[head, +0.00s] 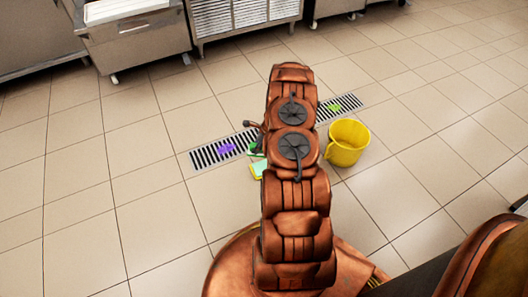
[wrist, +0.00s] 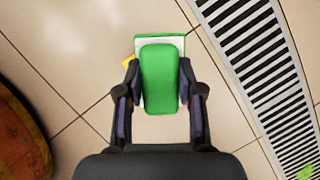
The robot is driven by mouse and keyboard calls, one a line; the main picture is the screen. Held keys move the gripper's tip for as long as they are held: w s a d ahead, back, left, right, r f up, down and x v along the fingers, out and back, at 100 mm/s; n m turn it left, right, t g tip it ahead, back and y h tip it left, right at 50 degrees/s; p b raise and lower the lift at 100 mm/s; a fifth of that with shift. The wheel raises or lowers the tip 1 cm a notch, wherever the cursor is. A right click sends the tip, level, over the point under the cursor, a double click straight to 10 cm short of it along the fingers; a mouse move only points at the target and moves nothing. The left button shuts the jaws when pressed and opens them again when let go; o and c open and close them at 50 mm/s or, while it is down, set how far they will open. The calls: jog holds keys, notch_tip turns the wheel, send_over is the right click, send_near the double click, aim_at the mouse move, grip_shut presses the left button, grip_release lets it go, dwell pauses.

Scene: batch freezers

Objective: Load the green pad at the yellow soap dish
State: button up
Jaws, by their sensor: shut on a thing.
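My gripper (wrist: 160,95) is shut on the green pad (wrist: 159,75), a rounded oblong block gripped along its two long sides. In the head view the pad shows as a small green bit (head: 255,149) beside my arm, with the gripper mostly hidden. Beyond and beneath the pad in the wrist view is a pale square piece with a green edge (wrist: 178,42). A yellow corner (wrist: 128,61), perhaps the soap dish, shows to its left. In the head view a small yellow and pale green item (head: 257,169) lies on the floor. I cannot tell whether the pad touches it.
A floor drain grate (head: 205,158) runs beside this spot, with a purple piece (head: 226,148) and a bright green piece (head: 334,107) on it. A yellow bucket (head: 346,143) stands right of my arm. Steel freezers (head: 140,42) line the back. Floor at left is clear.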

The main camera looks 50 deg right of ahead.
jog(key=shift+m, duration=0.5)
jog(key=s+f, duration=0.1)
jog(key=s+d+f, duration=0.1)
jog(key=s, duration=0.1)
jog(key=shift+s+d+f, duration=0.15)
jog(key=shift+d+f, duration=0.1)
jog(key=shift+f, duration=0.15)
jog(key=shift+a+f+b, duration=0.1)
jog(key=shift+f+b, duration=1.35)
jog(key=shift+f, duration=0.8)
jog(key=shift+f+b, duration=0.3)
jog(key=shift+f, duration=0.35)
jog(key=shift+f, duration=0.55)
jog(key=shift+r+p, duration=2.05)
jog(key=shift+r, duration=1.5)
